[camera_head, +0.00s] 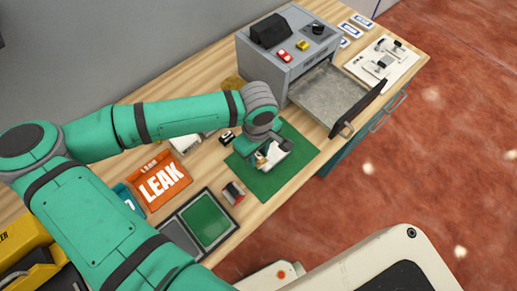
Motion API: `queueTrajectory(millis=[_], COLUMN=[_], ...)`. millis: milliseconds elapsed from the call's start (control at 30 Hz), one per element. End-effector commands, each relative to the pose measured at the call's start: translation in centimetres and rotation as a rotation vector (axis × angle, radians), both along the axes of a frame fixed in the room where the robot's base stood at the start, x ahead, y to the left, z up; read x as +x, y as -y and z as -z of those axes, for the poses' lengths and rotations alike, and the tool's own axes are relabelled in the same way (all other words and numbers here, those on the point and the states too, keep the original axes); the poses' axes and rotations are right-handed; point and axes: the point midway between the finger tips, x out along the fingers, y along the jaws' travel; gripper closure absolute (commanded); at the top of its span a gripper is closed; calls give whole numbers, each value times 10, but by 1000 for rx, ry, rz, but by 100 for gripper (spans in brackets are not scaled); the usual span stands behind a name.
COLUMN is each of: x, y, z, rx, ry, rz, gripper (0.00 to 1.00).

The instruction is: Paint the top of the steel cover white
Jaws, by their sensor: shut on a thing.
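The steel cover (284,160) seems to be the small grey piece on the green mat (302,138). A white patch shows on its upper face, but I cannot tell how much of the face is white. My gripper (263,152) is just above it at the left, pointing down, with my wrist hiding part of the view. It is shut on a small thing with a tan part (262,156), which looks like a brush. I cannot tell whether its tip touches the cover.
A grey machine (288,62) stands behind with its drawer (330,92) pulled out to the right. The mat's right part is clear.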

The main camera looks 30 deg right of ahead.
Motion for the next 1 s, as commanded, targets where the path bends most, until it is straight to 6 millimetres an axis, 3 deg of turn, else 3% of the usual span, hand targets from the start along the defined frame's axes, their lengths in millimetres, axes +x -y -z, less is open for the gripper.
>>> queueTrajectory(millis=[500,1000], x=[-3,-3], y=[8,8], z=[-42,-44], rx=[0,0], ry=[0,0], rz=[17,17], gripper=[90,90])
